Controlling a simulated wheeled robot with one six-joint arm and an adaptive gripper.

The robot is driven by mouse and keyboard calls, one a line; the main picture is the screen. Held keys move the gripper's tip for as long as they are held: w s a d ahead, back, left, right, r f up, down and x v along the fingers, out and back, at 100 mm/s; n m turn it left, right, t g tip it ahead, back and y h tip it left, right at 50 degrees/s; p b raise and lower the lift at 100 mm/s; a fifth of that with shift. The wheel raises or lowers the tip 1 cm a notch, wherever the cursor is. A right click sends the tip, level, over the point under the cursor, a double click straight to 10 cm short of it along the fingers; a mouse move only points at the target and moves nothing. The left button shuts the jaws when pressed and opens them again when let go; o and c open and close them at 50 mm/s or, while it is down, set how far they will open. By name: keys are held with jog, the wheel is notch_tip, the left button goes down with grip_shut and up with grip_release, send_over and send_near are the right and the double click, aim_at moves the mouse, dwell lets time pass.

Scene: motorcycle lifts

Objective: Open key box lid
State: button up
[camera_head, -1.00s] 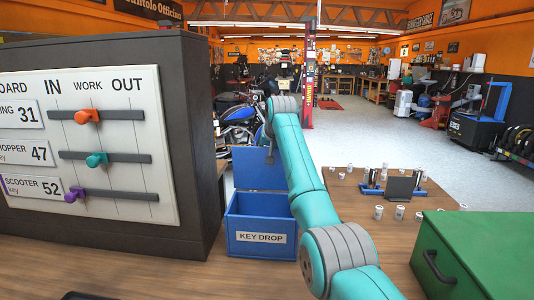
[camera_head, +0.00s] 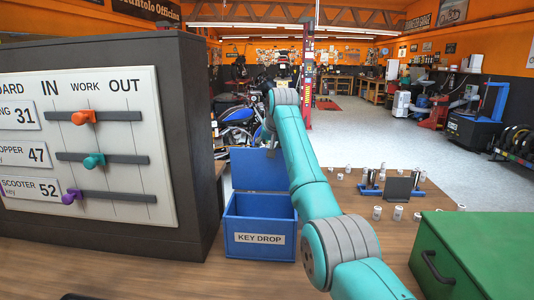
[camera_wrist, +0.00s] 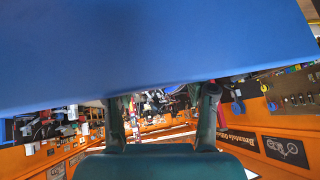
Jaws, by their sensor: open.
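The blue key box (camera_head: 230,224), labelled KEY DROP, sits on the wooden bench with its open top facing up. Its blue lid (camera_head: 250,168) stands raised at the back of the box. My gripper (camera_head: 270,138) is dark and small at the lid's upper edge, partly hidden by my teal arm. In the wrist view a broad blue surface (camera_wrist: 150,50), which looks like the lid, fills the upper part. My open gripper (camera_wrist: 162,108) has two dark fingers spread apart below it, with nothing between them. Whether they touch the lid cannot be told.
A dark cabinet with a key board (camera_head: 120,170) and coloured sliders stands left of the box. A green case (camera_head: 470,250) with a dark handle is at the right. A wooden table (camera_head: 345,195) with several small white cylinders lies behind. A motorcycle (camera_head: 238,125) stands beyond.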

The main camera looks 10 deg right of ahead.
notch_tip(320, 180, up, 10)
jog(key=d, duration=0.1)
jog(key=shift+s+d+f, duration=0.25)
jog(key=shift+s+d, duration=0.15)
jog(key=shift+s, duration=0.05)
dwell(0.8)
jog(key=v, duration=1.2)
dwell(0.3)
